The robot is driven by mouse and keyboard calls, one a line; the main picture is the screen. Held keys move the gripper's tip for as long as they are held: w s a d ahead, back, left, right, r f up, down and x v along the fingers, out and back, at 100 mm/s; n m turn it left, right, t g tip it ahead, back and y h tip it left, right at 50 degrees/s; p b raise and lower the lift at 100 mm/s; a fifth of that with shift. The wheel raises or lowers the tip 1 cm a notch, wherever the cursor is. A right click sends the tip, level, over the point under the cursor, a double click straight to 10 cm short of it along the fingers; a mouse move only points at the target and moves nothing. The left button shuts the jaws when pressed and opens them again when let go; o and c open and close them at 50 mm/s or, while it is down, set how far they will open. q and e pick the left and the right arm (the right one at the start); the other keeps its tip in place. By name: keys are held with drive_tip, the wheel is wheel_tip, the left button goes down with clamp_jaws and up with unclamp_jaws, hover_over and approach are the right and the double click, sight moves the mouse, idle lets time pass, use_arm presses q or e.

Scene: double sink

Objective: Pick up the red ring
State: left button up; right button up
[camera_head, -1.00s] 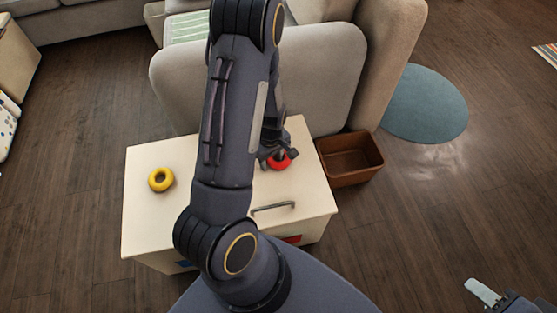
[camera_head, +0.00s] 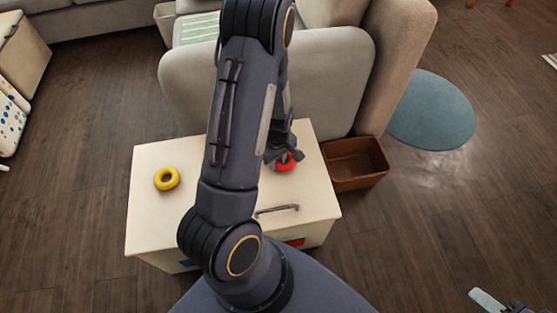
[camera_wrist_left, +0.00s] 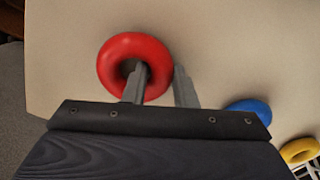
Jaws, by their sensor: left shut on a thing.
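The red ring (camera_head: 286,166) is at the right side of the cream box top, partly hidden by my left gripper (camera_head: 284,157) in the head view. In the left wrist view the red ring (camera_wrist_left: 112,60) has one finger of my left gripper (camera_wrist_left: 160,72) inside its hole and the other outside its right side. The jaws are shut on the ring's wall. I cannot tell if the ring is clear of the surface. Part of my right gripper (camera_head: 489,300) shows at the bottom right edge; its jaw state is unclear.
A yellow ring (camera_head: 167,178) lies left on the cream box (camera_head: 150,225). A blue ring (camera_wrist_left: 249,111) shows only in the wrist view. A brown bin (camera_head: 356,180) stands right of the box. A sofa (camera_head: 330,75) is close behind; the handle (camera_head: 277,209) is in front.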

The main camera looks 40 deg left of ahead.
use_arm(q)
wheel_tip(320, 180, up, 3)
drive_tip(key=shift+w+r+p, duration=0.1)
drive_tip(key=shift+p, duration=0.6)
drive_tip(key=s+d+r+p, duration=0.3)
drive_tip(key=s+r+p, duration=0.45)
drive_tip(key=s, duration=0.65)
wheel_tip(320, 180, up, 6)
drive_tip(key=m+b, duration=0.2)
drive_tip(key=m, duration=0.5)
hover_over(277, 162)
drive_tip(key=d, duration=0.5)
drive_tip(key=w+d+r+m, duration=0.8)
drive_tip(key=w+d+r, duration=0.1)
drive_tip(key=w+r, duration=0.1)
use_arm(e)
wheel_tip(277, 162, up, 28)
drive_tip(key=p, duration=2)
drive_tip(key=shift+p, duration=0.35)
use_arm(q)
wheel_tip(277, 162, up, 11)
drive_tip(key=s, duration=0.2)
drive_tip(key=shift+a+r, duration=0.15)
drive_tip(key=shift+a, duration=0.05)
use_arm(e)
drive_tip(key=shift+c, duration=0.5)
